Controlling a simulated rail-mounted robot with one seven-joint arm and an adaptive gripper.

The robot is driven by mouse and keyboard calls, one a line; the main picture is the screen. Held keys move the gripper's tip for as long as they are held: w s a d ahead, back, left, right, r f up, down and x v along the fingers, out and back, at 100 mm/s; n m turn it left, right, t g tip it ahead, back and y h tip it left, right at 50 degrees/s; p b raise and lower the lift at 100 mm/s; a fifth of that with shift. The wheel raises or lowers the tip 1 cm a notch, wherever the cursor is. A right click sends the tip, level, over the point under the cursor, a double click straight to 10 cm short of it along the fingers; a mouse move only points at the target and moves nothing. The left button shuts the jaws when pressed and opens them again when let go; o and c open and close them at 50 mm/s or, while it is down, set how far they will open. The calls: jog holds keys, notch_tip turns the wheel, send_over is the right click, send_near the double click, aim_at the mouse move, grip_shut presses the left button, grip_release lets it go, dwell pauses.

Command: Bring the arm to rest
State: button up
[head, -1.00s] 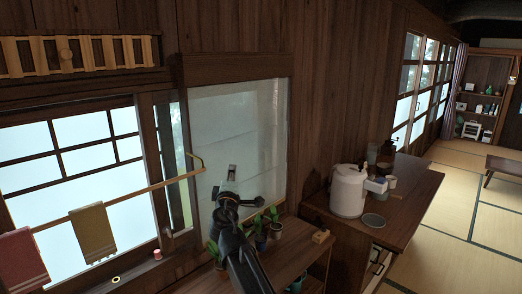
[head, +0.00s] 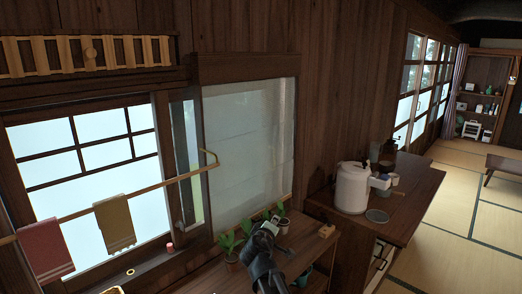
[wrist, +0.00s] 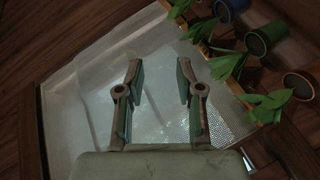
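My gripper (wrist: 158,72) is open in the wrist view, with its two fingers apart and nothing between them. Beyond the fingers is a pale translucent panel (wrist: 72,100) in a wooden frame. In the head view my dark arm (head: 263,262) rises from the bottom edge, and my gripper (head: 270,228) is low, over the plant shelf and below the panel (head: 248,150). The fingers are too small to read in that view.
Potted plants (head: 231,246) stand close around my gripper; they line the right side of the wrist view (wrist: 257,43). A white dispenser (head: 352,188) stands on the wooden cabinet (head: 408,200) to the right. Towels (head: 115,222) hang on a pole at left. Tatami floor lies open at right.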

jog(key=s+d+f+m+g, duration=0.2)
jog(key=s+d+f+g, duration=0.15)
jog(key=s+f, duration=0.4)
jog(key=s+d+f+m+g, duration=0.3)
jog(key=s+d+f, duration=0.15)
jog(key=f, duration=0.65)
jog(key=s+d+f+m+g, duration=0.2)
jog(key=s+d+f+g, duration=0.25)
jog(key=f, duration=0.45)
jog(key=s+f+m+g+y+b, duration=0.1)
jog(key=s+f+g+b, duration=0.4)
jog(key=s+f, duration=1.3)
jog(key=s+f+m+g+y+b, duration=0.2)
jog(key=s+f+g+b, duration=0.3)
jog(key=s+f, duration=1.3)
jog(key=s, duration=0.5)
jog(key=shift+d+y, duration=0.25)
jog(key=shift+y, duration=0.15)
